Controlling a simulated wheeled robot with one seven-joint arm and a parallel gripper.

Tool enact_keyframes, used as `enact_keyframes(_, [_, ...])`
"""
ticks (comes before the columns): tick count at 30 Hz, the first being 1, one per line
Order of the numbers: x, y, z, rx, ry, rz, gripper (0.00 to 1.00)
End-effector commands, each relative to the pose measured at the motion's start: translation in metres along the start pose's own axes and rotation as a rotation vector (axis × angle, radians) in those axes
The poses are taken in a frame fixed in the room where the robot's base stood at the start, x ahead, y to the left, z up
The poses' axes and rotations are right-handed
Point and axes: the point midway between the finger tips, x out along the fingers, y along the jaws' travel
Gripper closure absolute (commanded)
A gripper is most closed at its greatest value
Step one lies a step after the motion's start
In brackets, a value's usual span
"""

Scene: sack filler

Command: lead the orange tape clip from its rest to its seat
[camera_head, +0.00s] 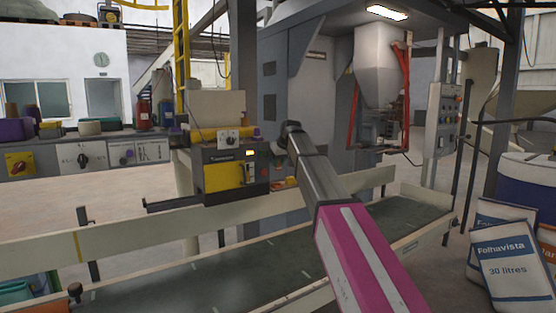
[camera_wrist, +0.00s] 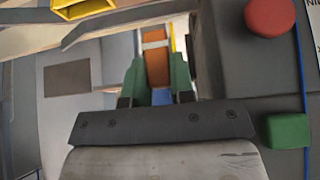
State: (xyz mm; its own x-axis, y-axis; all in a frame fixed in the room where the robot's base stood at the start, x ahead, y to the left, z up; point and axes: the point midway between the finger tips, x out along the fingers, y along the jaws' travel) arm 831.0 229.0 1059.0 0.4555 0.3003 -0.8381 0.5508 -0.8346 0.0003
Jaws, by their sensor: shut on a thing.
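In the wrist view, an orange piece with a pale band (camera_wrist: 157,65), which looks like the tape clip, sits between the green fingers of my gripper (camera_wrist: 158,76). The fingers are shut on it. A small blue part (camera_wrist: 162,96) shows at the base of the fingers. In the head view, my arm reaches to the right side of the grey and yellow machine head (camera_head: 228,172). The fingers and the clip are hidden there behind my arm. I cannot make out the clip's rest or its seat.
A red button (camera_wrist: 269,17) and a green button (camera_wrist: 284,131) are close on the right in the wrist view. A yellow-edged opening (camera_wrist: 85,8) is at upper left. The conveyor (camera_head: 230,279) runs below the machine head. Filled sacks (camera_head: 515,262) stand at right.

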Motion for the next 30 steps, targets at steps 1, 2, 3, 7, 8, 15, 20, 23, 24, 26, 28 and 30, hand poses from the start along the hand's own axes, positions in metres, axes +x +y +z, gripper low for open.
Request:
enact_keyframes(1, [0.002, -0.011, 0.011, -0.014, -0.011, -0.014, 1.00])
enact_keyframes(2, [0.002, -0.012, 0.013, -0.015, -0.011, -0.015, 1.00])
enact_keyframes(3, [0.003, -0.013, 0.015, -0.016, -0.012, -0.016, 1.00])
enact_keyframes(7, [0.005, -0.018, 0.023, -0.017, -0.011, -0.019, 1.00])
enact_keyframes(8, [0.006, -0.019, 0.025, -0.017, -0.011, -0.019, 1.00])
enact_keyframes(15, [0.019, -0.020, 0.034, -0.017, -0.013, -0.020, 1.00])
enact_keyframes(20, [0.027, -0.018, 0.038, -0.015, -0.012, -0.018, 1.00])
enact_keyframes(23, [0.032, -0.016, 0.039, -0.013, -0.010, -0.016, 1.00])
enact_keyframes(24, [0.033, -0.015, 0.040, -0.012, -0.010, -0.015, 1.00])
enact_keyframes(26, [0.036, -0.015, 0.041, -0.011, -0.009, -0.013, 1.00])
enact_keyframes(28, [0.040, -0.014, 0.043, -0.010, -0.008, -0.012, 1.00])
enact_keyframes(30, [0.042, -0.013, 0.044, -0.010, -0.008, -0.011, 1.00])
